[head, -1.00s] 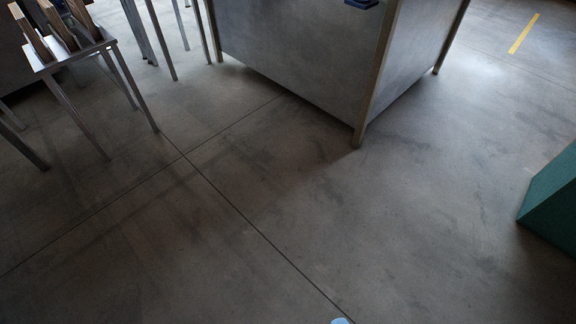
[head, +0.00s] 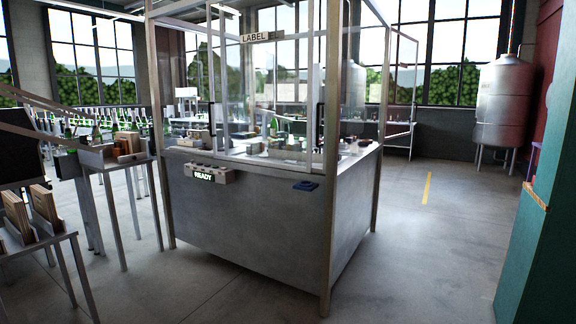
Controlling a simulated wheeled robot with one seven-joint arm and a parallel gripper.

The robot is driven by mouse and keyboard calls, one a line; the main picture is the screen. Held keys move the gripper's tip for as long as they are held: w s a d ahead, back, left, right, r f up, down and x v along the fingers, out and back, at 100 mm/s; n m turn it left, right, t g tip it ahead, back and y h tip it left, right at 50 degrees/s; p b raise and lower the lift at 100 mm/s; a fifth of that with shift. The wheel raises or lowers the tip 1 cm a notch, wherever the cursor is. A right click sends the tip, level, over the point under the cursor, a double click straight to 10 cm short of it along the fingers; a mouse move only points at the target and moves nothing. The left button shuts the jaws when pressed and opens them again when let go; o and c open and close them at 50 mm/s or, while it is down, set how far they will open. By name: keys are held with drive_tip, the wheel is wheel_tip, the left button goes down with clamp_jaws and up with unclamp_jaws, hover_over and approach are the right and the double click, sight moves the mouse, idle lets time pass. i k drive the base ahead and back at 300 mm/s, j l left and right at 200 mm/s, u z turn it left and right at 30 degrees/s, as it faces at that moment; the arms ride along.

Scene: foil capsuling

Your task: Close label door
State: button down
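The label machine (head: 262,225) stands in the middle of the head view as a grey metal cabinet with a clear-panelled enclosure on top. A LABEL sign (head: 255,37) hangs at its upper front. The label door is part of this clear front, with metal-framed panels and dark upright handles, one at the right (head: 320,125) and one at the left (head: 211,118). Overlapping frames and reflections make it hard to tell how far the door stands open. My gripper is not in view.
A control box reading READY (head: 208,173) and a blue pad (head: 306,186) are on the cabinet front. Side tables with wooden pieces (head: 44,203) stand at left. A green block (head: 540,240) stands at right. Floor (head: 425,235) is clear between it and the machine.

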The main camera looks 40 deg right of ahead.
sight(264, 35)
drive_tip(key=i+j, duration=0.1)
drive_tip(key=i, duration=2.15)
drive_tip(key=i+j, duration=0.15)
drive_tip(key=i, duration=1)
drive_tip(key=i+z, duration=0.2)
drive_tip(key=z, duration=2)
